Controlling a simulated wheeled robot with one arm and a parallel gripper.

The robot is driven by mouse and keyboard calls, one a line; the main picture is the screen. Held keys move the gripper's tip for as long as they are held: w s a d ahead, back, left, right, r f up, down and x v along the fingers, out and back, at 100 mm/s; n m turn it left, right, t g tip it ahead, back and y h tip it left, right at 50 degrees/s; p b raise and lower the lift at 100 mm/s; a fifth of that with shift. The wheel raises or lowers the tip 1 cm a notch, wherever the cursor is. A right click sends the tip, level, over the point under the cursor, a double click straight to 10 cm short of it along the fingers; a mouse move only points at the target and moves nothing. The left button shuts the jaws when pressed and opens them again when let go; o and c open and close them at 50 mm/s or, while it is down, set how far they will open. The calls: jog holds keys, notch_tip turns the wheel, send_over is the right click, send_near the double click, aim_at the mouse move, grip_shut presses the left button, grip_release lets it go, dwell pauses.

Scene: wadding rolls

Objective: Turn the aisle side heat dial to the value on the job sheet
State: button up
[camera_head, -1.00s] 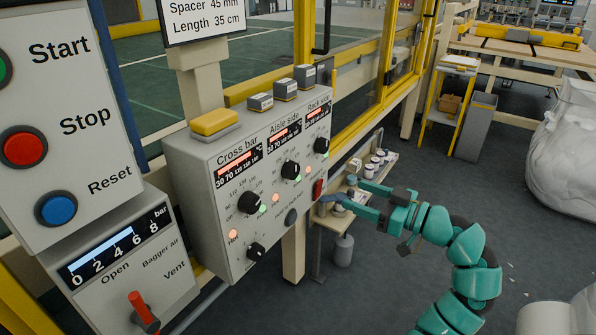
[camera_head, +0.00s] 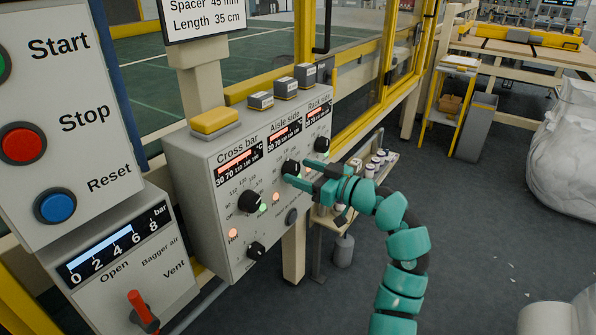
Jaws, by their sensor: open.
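The grey heat panel (camera_head: 190,165) stands in the middle of the view with columns marked Cross bar, Aisle side and Rack side. The black aisle side dial (camera_head: 291,167) sits under the Aisle side display (camera_head: 284,133). My teal gripper (camera_head: 297,172) is open at the panel face, with its fingertips at this dial. One finger is at the dial's lower side and the other to its upper right. I cannot tell whether they touch it. The job sheet (camera_head: 205,16) is cut off at the top; its Spacer 45 mm and Length 35 cm lines show, but no heat value.
The cross bar dial (camera_head: 249,202) and rack side dial (camera_head: 322,145) flank the aisle side dial. A lower black knob (camera_head: 256,250) and a yellow block (camera_head: 215,121) are on the panel. Start, Stop and Reset buttons and a red lever (camera_head: 143,311) are at left.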

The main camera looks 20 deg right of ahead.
jog(key=shift+x, duration=0.9)
jog(key=c, duration=1)
